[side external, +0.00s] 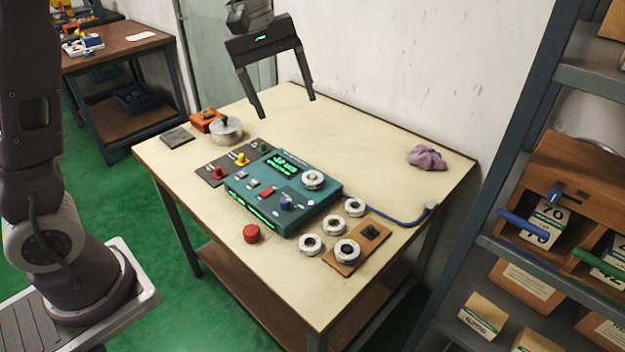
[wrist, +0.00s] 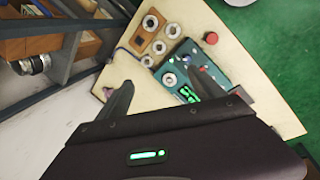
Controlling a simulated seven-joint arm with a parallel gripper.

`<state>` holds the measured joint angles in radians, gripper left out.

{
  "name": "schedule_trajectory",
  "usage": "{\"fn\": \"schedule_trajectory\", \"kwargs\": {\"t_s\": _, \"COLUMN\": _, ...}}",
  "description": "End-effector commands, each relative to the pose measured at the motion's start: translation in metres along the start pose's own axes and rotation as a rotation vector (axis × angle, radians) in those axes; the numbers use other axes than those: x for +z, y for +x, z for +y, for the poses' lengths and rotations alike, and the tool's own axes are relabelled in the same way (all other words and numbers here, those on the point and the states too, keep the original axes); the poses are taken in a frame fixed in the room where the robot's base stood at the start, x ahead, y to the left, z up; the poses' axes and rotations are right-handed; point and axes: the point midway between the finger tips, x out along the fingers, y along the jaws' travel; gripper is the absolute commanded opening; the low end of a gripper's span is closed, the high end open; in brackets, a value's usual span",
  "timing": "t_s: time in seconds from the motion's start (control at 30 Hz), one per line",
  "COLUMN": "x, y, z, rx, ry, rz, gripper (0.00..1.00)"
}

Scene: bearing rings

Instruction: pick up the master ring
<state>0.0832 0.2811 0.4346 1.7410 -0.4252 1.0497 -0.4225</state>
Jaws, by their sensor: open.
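Several pale metal rings with dark centres look alike, and I cannot tell by looks which is the master ring. One ring (side external: 313,180) sits on the teal device (side external: 268,197); it also shows in the wrist view (wrist: 169,80). Another ring (side external: 347,250) lies on a small brown board (side external: 343,262) with a dark square block. My gripper (side external: 287,108) is open and empty, high above the back of the table, apart from every ring.
A red button (side external: 251,233) stands at the table's front. A blue cable (side external: 400,218) and a purple cloth (side external: 427,157) lie right. The back middle is clear.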

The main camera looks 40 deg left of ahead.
Motion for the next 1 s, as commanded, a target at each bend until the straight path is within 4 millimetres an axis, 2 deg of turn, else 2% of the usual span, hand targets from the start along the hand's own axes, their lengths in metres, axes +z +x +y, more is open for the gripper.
{"fn": "schedule_trajectory", "kwargs": {"t_s": 0.03, "x": -0.029, "y": 0.031, "z": 0.009, "rx": -0.044, "ry": -0.091, "rz": -0.001, "gripper": 0.77}}
{"fn": "schedule_trajectory", "kwargs": {"t_s": 0.13, "x": -0.078, "y": 0.094, "z": 0.022, "rx": -0.12, "ry": -0.259, "rz": 0.022, "gripper": 0.77}}
{"fn": "schedule_trajectory", "kwargs": {"t_s": 0.2, "x": -0.101, "y": 0.137, "z": 0.024, "rx": -0.17, "ry": -0.337, "rz": 0.048, "gripper": 0.77}}
{"fn": "schedule_trajectory", "kwargs": {"t_s": 0.3, "x": -0.12, "y": 0.186, "z": 0.023, "rx": -0.226, "ry": -0.398, "rz": 0.078, "gripper": 0.77}}
{"fn": "schedule_trajectory", "kwargs": {"t_s": 0.33, "x": -0.123, "y": 0.197, "z": 0.022, "rx": -0.237, "ry": -0.409, "rz": 0.085, "gripper": 0.77}}
{"fn": "schedule_trajectory", "kwargs": {"t_s": 0.4, "x": -0.126, "y": 0.215, "z": 0.021, "rx": -0.257, "ry": -0.424, "rz": 0.094, "gripper": 0.77}}
{"fn": "schedule_trajectory", "kwargs": {"t_s": 0.67, "x": -0.128, "y": 0.251, "z": 0.01, "rx": -0.269, "ry": -0.433, "rz": 0.099, "gripper": 0.77}}
{"fn": "schedule_trajectory", "kwargs": {"t_s": 0.8, "x": -0.13, "y": 0.276, "z": -0.002, "rx": -0.27, "ry": -0.431, "rz": 0.098, "gripper": 0.77}}
{"fn": "schedule_trajectory", "kwargs": {"t_s": 0.9, "x": -0.131, "y": 0.288, "z": -0.005, "rx": -0.268, "ry": -0.43, "rz": 0.099, "gripper": 0.77}}
{"fn": "schedule_trajectory", "kwargs": {"t_s": 1.0, "x": -0.131, "y": 0.291, "z": -0.005, "rx": -0.265, "ry": -0.43, "rz": 0.099, "gripper": 0.77}}
